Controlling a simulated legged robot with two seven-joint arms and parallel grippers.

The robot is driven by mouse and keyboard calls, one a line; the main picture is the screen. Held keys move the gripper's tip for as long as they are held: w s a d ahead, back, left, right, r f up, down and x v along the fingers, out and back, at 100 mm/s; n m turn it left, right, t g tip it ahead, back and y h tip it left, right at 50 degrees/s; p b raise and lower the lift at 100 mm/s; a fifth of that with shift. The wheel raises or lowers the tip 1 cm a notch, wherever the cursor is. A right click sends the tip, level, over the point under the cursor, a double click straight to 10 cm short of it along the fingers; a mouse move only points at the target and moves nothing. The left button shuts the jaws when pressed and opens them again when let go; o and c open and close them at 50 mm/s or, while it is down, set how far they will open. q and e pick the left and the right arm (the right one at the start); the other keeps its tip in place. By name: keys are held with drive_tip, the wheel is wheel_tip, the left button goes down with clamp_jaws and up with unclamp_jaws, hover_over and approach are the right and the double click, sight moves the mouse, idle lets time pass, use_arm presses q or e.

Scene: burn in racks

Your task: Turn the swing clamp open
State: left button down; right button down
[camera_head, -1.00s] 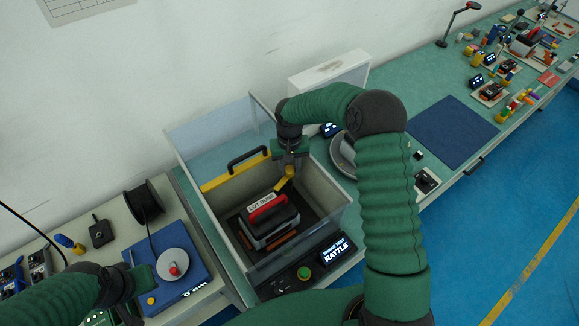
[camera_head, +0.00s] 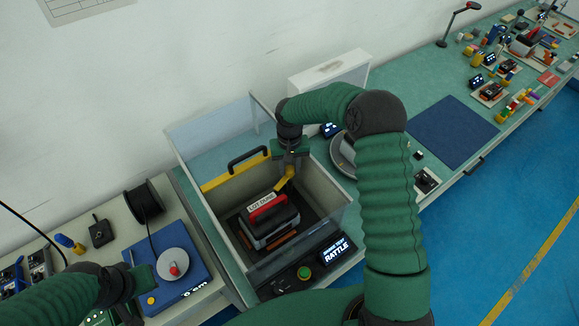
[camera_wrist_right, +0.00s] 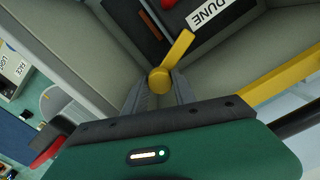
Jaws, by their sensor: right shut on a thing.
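The yellow swing clamp (camera_head: 287,179) stands inside the test box (camera_head: 325,188) at its right side. In the right wrist view the clamp (camera_wrist_right: 178,52) shows a round knob with an arm that points up and right, toward the device. My right gripper (camera_wrist_right: 160,90) has its fingers on either side of the knob and is shut on it. In the head view my right gripper (camera_head: 290,164) reaches down into the box from above. The device labelled DUNE (camera_head: 268,222) with a red handle sits on the box floor. My left gripper (camera_head: 140,284) is at the lower left; its fingers are unclear.
The box has clear walls and a yellow bar with a black handle (camera_head: 248,160) at its back. A panel reading RATTLE (camera_head: 334,251) and a green button (camera_head: 304,273) are at its front. A blue mat (camera_head: 454,132) lies to the right.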

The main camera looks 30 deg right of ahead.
drive_tip(key=shift+n, duration=0.3)
drive_tip(key=n, duration=0.2)
drive_tip(key=shift+w+r+n+p, duration=0.1)
drive_tip(key=shift+n+p, duration=0.2)
drive_tip(key=n, duration=0.3)
drive_tip(key=shift+n, duration=0.3)
drive_tip(key=n+p, duration=0.1)
drive_tip(key=n, duration=0.2)
drive_tip(key=shift+n, duration=2.1)
drive_tip(key=shift+p, duration=0.3)
drive_tip(key=c, duration=1.3)
unclamp_jaws()
drive_tip(key=shift+o, duration=1.4)
drive_tip(key=shift+w, duration=0.1)
